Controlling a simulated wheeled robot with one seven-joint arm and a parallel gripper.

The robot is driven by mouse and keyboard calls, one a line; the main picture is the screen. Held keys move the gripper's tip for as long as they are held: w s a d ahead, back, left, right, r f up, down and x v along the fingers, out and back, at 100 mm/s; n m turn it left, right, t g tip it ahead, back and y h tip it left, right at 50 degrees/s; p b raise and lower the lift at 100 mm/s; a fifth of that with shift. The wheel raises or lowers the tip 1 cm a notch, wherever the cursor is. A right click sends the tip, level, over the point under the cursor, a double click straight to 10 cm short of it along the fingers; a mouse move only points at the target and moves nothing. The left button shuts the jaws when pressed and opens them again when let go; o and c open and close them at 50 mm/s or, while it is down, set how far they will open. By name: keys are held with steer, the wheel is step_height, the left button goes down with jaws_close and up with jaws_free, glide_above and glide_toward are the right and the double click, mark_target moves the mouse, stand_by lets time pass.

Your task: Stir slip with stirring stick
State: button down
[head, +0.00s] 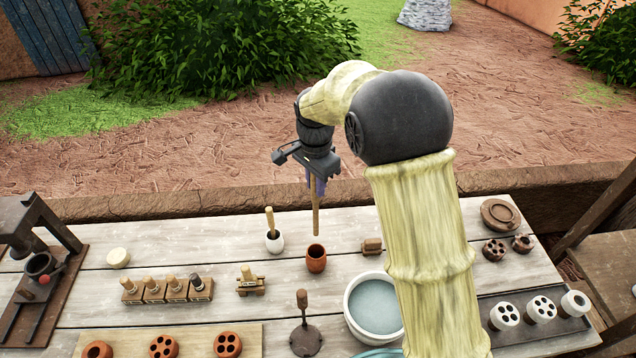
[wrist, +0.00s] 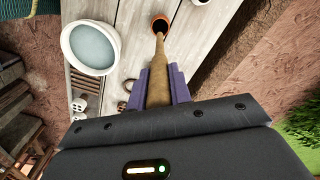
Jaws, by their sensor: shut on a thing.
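My gripper (head: 317,186) is shut on a wooden stirring stick (head: 316,218) that hangs near upright, tip down, over the back of the table. In the wrist view, the purple fingers (wrist: 163,86) press both sides of the stick (wrist: 158,70). Its tip is just above or behind a small terracotta cup (head: 316,262). In the wrist view the tip overlaps the near rim of the cup (wrist: 161,18), whose inside is dark. I cannot tell whether the cup holds slip. A white bowl (head: 349,308) of grey-blue liquid stands nearer, partly hidden by my arm.
A white cup with a wooden-handled tool (head: 270,221) stands left of the terracotta cup. A small brown block (head: 372,246) is to its right. Stamps in a wooden rack (head: 150,292) and a dark stand (head: 305,339) are nearer.

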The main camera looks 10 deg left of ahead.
steer(key=s+p, duration=0.6)
steer(key=s, duration=0.4)
steer(key=shift+s+a, duration=0.15)
steer(key=shift+a, duration=0.05)
